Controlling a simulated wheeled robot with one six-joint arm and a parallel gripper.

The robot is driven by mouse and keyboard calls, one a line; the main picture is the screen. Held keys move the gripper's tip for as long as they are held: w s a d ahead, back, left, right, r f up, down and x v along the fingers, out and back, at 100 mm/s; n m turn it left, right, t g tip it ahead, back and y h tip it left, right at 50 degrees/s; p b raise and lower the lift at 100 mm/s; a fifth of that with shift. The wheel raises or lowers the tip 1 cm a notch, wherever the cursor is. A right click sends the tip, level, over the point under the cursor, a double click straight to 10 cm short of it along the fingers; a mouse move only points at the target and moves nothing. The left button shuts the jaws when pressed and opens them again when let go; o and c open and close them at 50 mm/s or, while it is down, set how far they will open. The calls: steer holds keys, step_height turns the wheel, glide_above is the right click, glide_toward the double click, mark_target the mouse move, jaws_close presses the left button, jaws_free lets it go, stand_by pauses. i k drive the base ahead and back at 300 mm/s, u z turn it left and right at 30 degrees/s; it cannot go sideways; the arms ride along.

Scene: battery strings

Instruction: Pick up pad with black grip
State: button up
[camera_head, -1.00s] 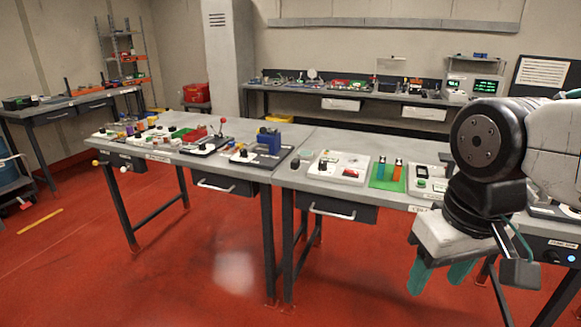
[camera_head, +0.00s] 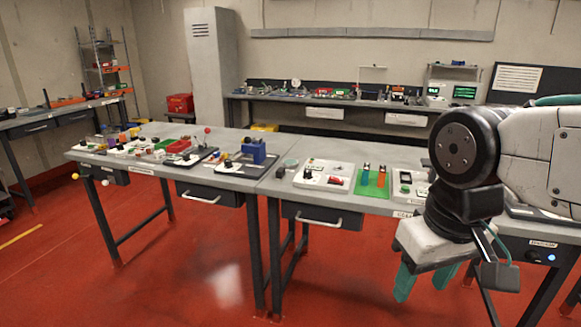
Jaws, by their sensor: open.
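My gripper (camera_head: 425,280) hangs at the lower right, with its two teal fingers apart and pointing down. It is empty and in front of the near workbench, below the level of its top. No pad with a black grip can be made out with certainty. Small items with dark knobs stand on the workbench, including a white panel (camera_head: 313,182) with black and red parts. A small dark item (camera_head: 280,172) lies left of that panel. My arm covers part of the right end of the bench.
A blue block (camera_head: 254,151) and a red tray (camera_head: 178,146) stand on the left workbench (camera_head: 225,181). A drawer (camera_head: 322,217) with a handle is under the bench. Red floor in front is clear. A rear bench (camera_head: 400,106) lines the wall.

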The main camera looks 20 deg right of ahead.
mark_target(281, 172)
steer(key=u, duration=0.3)
steer(key=i, duration=0.75)
steer(key=u, duration=0.4)
steer(key=i, duration=1.25)
steer(key=z, duration=0.15)
